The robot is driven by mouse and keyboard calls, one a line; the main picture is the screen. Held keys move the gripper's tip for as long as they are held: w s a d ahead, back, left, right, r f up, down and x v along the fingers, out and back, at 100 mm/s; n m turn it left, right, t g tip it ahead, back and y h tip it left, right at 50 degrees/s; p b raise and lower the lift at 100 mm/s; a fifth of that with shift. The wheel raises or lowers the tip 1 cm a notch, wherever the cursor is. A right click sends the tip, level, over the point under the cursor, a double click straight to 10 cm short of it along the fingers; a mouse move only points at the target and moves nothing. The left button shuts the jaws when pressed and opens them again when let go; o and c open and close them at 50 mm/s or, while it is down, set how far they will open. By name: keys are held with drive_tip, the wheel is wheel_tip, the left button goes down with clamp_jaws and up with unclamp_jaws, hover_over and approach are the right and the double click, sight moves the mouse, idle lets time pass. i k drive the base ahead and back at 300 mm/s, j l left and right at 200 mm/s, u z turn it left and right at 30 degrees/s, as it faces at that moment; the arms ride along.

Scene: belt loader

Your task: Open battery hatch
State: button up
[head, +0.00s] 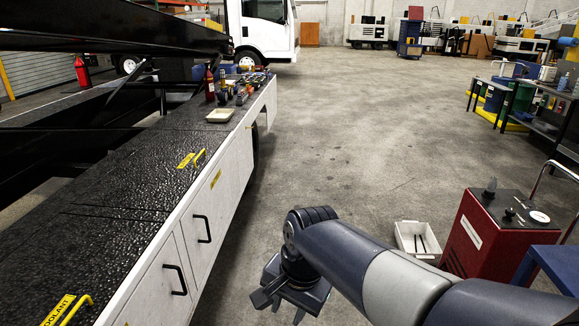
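The belt loader's black textured top deck (120,205) runs along the left. A hatch label (185,161) with a yellow handle (199,158) lies flat on the deck; its text is too small to read. A nearer label reading COOLANT (58,311) has another yellow handle (77,311) beside it. Which hatch is the battery one I cannot tell; no deck hatch looks raised. My gripper (279,298) hangs over the floor to the right of the loader's white side, apart from it. It points down and its finger opening is unclear.
White side doors with black handles (203,229) look closed. Tools, a red extinguisher (210,84) and a cream tray (219,116) sit on the deck's far end. A red cart (493,238) and a white bin (417,240) stand right. The middle floor is clear.

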sight(157, 177)
drive_tip(key=i+u, duration=0.15)
drive_tip(key=i, duration=0.7)
drive_tip(key=i+l+u, duration=0.1)
drive_tip(key=i, duration=0.7)
drive_tip(key=i+j+u, duration=0.2)
drive_tip(key=i, duration=0.4)
drive_tip(key=i+j+u, duration=0.2)
drive_tip(key=i, duration=0.35)
drive_tip(key=i+j+u, duration=0.15)
drive_tip(key=i, duration=0.5)
drive_tip(key=i+j, duration=0.2)
drive_tip(key=j+z, duration=0.05)
